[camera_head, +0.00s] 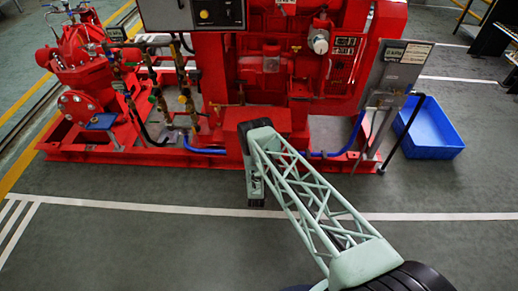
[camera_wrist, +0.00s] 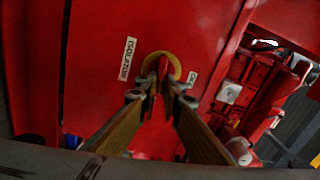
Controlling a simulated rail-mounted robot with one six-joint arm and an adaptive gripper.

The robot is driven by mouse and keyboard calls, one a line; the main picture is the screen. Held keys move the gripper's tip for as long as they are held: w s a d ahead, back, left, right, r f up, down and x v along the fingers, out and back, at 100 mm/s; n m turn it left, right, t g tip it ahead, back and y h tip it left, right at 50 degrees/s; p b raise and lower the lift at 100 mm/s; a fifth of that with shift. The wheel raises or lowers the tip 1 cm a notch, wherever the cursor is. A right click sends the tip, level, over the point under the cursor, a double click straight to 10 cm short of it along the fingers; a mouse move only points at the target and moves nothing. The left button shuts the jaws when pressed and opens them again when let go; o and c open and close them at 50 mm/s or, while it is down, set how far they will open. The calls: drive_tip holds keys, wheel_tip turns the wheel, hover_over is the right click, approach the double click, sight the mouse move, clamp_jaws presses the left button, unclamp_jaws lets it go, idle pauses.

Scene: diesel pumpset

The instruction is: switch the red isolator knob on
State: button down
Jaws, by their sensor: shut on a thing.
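The red isolator knob (camera_wrist: 163,66) sits on a round yellow plate (camera_wrist: 176,62) on a red panel in the wrist view. My gripper (camera_wrist: 162,88) reaches up to it from below, with its two fingertips closed in on the knob's lower part. The fingertips cover part of the knob. A white ISOLATOR label (camera_wrist: 128,58) is left of it, and a small white label (camera_wrist: 191,79), too small to read surely, is right of it. In the head view the knob and fingertips cannot be made out.
The red pumpset (camera_head: 222,165) fills the back of the head view. A blue tray (camera_head: 430,135) stands on the floor at right, beside a grey panel on a stand (camera_head: 395,75). In the wrist view red machinery (camera_wrist: 250,95) lies to the right. The floor in front is clear.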

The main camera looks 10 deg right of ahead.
drive_tip(key=shift+f+m, duration=0.2)
drive_tip(key=shift+m, duration=0.8)
drive_tip(key=c, duration=2.8)
unclamp_jaws()
drive_tip(key=shift+v, duration=6)
